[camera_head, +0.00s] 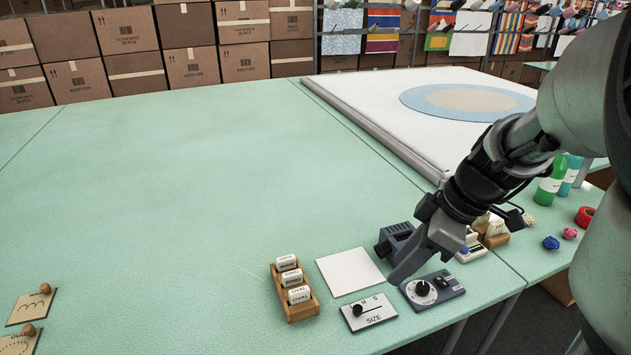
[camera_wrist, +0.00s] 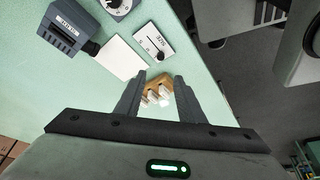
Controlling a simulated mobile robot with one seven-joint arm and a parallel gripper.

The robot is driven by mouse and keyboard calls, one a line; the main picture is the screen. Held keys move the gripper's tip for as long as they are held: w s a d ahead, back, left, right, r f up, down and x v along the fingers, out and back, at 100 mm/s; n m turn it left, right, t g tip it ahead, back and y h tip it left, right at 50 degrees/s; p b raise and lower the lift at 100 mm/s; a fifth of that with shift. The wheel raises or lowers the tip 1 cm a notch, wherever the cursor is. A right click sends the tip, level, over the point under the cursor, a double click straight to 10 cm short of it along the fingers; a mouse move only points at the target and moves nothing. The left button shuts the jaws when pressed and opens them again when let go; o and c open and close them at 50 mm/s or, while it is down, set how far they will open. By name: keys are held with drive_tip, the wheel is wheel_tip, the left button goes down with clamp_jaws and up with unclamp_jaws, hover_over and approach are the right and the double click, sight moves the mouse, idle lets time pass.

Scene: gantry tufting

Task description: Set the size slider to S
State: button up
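The size slider panel (camera_head: 376,316) is a small white plate on the green table, marked SIZE, with letters above its slot. Its black knob (camera_head: 357,310) stands near the left end of the slot; I cannot clearly read which letter it is at. In the wrist view the panel (camera_wrist: 148,38) lies ahead of the fingers, with the knob (camera_wrist: 161,55) at its lower end. My gripper (camera_wrist: 158,80) is open and empty, its fingers framing the wooden holder beyond. In the head view my gripper (camera_head: 402,272) hangs above the table, beside the dial panel and apart from the slider.
A wooden holder with white labelled blocks (camera_head: 294,317) stands left of the slider. A white sheet (camera_head: 350,272) lies behind it. A dial panel (camera_head: 443,298) sits to its right, and a grey-blue device (camera_head: 395,238) behind that.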

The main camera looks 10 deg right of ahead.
sight(359, 308)
drive_tip(key=b+x, duration=0.3)
drive_tip(key=x, duration=1.3)
drive_tip(key=shift+s+f, duration=0.15)
drive_tip(key=shift+f, duration=0.15)
clamp_jaws()
